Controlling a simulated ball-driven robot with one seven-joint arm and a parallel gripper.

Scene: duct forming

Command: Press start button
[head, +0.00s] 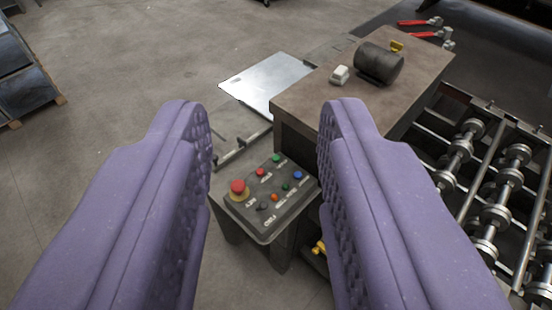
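The control panel (255,212) sits on a grey stand below and between my fingers, tilted in the picture. It carries a large red mushroom button (238,188) on a yellow ring, a small red button (260,172), a green button (276,158), a blue button (298,175) and several smaller knobs. The labels are too small to read, so I cannot tell which one is start. My gripper (265,112) is open, its two purple padded fingers wide apart with nothing between them. The fingers appear above the panel and not touching it. The right finger hides part of the panel's surroundings.
A brown-topped table (300,98) stands just beyond the panel, with a dark cylinder (379,64) and a small white block (339,75) on it. A metal sheet (266,82) lies behind it. A roller machine (495,215) fills the right.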

